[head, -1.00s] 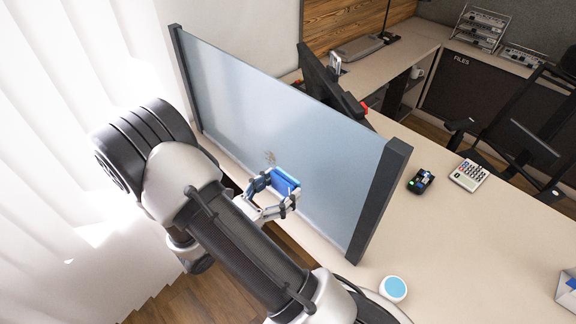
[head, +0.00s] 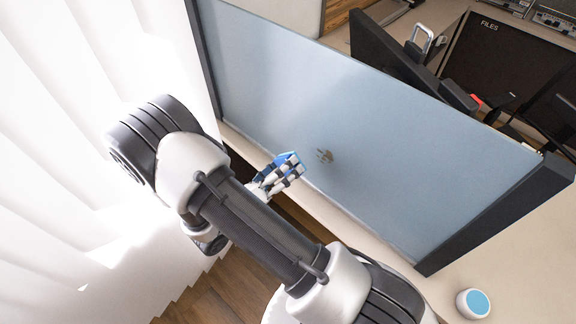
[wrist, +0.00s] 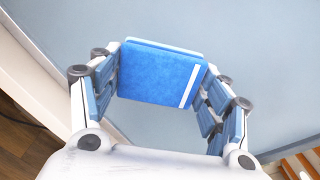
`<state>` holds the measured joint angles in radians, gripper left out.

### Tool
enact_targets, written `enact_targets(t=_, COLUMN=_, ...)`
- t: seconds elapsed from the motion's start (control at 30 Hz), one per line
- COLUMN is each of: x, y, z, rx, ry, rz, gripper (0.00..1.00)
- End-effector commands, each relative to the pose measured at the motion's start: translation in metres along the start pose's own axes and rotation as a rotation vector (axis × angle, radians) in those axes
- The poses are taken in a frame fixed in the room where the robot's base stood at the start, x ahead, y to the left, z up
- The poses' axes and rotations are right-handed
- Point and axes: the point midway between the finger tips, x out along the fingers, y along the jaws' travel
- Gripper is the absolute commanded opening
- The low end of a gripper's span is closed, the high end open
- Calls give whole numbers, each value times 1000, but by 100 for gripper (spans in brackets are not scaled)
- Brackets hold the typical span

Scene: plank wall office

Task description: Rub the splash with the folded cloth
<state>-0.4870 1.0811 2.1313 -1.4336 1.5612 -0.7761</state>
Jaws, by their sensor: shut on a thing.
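The splash (head: 324,155) is a small brownish mark on the frosted blue-grey panel (head: 350,110), in the head view. My gripper (head: 284,168) is in front of the panel, to the left of the splash and slightly below it. It is shut on the folded cloth (head: 290,158), which is blue. In the wrist view the cloth (wrist: 158,75) sits between the two fingers, with a white stripe near its right edge, and the panel lies behind it. I cannot tell whether the cloth touches the panel. The splash does not show in the wrist view.
Dark posts (head: 520,208) frame the panel at both ends. A monitor (head: 395,60) stands behind it. A round white device with a blue top (head: 473,303) is on the desk at the lower right. White curtains (head: 60,150) hang at the left.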

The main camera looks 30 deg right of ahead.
Motion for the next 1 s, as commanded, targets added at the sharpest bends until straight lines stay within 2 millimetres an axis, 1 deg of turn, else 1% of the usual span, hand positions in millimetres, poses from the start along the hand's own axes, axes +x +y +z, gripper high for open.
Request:
enact_targets(t=0.3, x=33, y=-1, z=-1, rx=1, ry=4, rz=-3, gripper=51)
enact_targets(t=0.5, x=49, y=-1, z=0, rx=1, ry=2, rz=-2, gripper=51)
enact_targets(t=0.7, x=56, y=-1, z=0, rx=2, ry=0, rz=-1, gripper=51)
enact_targets(t=1.0, x=56, y=-1, z=0, rx=2, ry=0, rz=-1, gripper=51)
